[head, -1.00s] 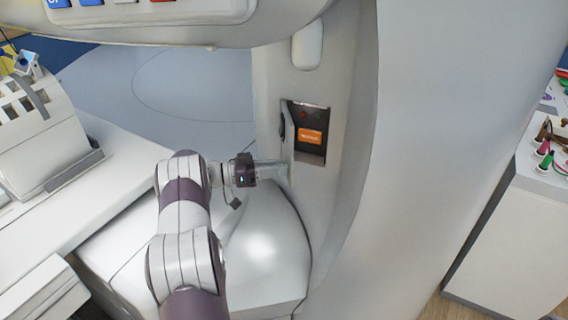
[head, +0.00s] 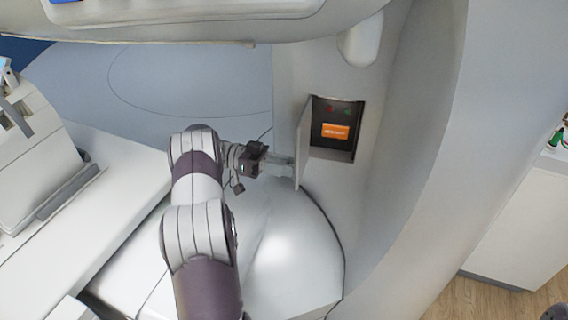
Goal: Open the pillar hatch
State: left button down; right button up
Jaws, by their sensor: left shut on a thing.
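The pillar hatch (head: 303,143) is a thin white door on the white pillar, swung out from the left side of a dark recess (head: 337,127). The recess shows an orange label (head: 335,131) and small red and green marks. My left gripper (head: 287,167) reaches the hatch from the left and is shut on its lower part. The fingertips are small and partly hidden against the hatch. My right gripper is not in view.
A rounded white base (head: 290,250) bulges below the hatch. A white table (head: 95,190) lies at the left. A white overhang (head: 190,22) crosses the top. A white cabinet (head: 525,225) stands at the far right.

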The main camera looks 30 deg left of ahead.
pick_arm(q)
jog(key=shift+a+r, duration=0.1)
jog(key=shift+r, duration=0.1)
jog(key=c, duration=1.1)
grip_release()
jog(key=shift+c, duration=0.2)
jog(key=o, duration=0.4)
jog(key=shift+c, duration=0.2)
jog(key=shift+f, duration=0.1)
jog(key=p+v, duration=0.3)
jog(key=v, duration=0.4)
jog(key=shift+p, duration=0.3)
jog(key=shift+a, duration=0.15)
